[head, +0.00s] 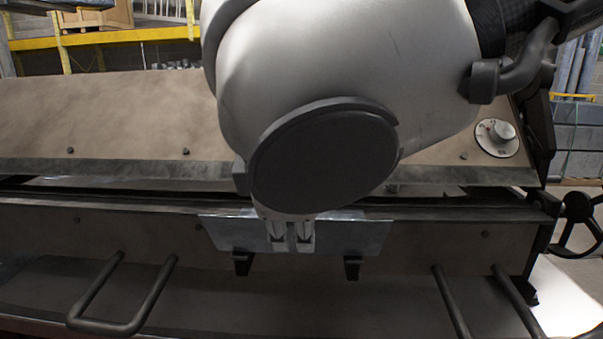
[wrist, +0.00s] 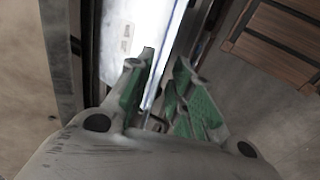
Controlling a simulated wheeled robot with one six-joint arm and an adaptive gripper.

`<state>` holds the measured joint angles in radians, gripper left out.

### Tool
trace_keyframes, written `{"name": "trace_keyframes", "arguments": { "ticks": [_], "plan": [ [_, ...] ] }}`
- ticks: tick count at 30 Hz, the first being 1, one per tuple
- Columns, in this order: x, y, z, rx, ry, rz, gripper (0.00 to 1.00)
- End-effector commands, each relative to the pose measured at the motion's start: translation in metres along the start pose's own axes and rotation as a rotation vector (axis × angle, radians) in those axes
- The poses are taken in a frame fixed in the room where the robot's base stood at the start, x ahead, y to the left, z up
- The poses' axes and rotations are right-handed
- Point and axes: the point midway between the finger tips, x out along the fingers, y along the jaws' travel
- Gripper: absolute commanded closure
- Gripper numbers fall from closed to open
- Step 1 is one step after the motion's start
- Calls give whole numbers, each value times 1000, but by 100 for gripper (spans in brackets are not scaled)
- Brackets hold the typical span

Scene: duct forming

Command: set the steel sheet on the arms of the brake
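The steel sheet (head: 350,236) is a grey rectangular plate against the front of the brake (head: 90,225) in the head view. Its lower edge meets two small black arms, the left arm (head: 242,264) and the right arm (head: 352,268). It looks to rest on them. My gripper (head: 291,245) points down over the middle of the sheet, hiding part of it. In the wrist view, the green-padded fingers of my gripper (wrist: 165,75) stand apart. The sheet's bright edge (wrist: 170,45) runs between them, nearer the left finger, with a gap to the right finger.
The brake's upper beam (head: 110,115) stands close behind my wrist. Bar handles (head: 150,300) stick out in front below. A dial (head: 496,137) and a handwheel (head: 578,210) are at the right. A wooden slatted thing (wrist: 275,40) shows in the wrist view.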

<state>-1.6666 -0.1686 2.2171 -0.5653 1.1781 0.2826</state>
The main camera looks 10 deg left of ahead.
Motion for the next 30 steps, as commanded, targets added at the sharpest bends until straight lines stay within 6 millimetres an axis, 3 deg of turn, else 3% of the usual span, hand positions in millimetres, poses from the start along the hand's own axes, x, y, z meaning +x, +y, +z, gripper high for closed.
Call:
{"name": "trace_keyframes", "arguments": {
  "ticks": [9, 13, 24, 30],
  "plan": [
    [0, 0, 0, 0, 0, -1, 70],
    [-10, 0, -1, 0, 3, -1, 70],
    [-88, -1, -1, -1, 5, -2, 70],
    [-114, 0, 0, 0, 2, -1, 70]
  ]
}}
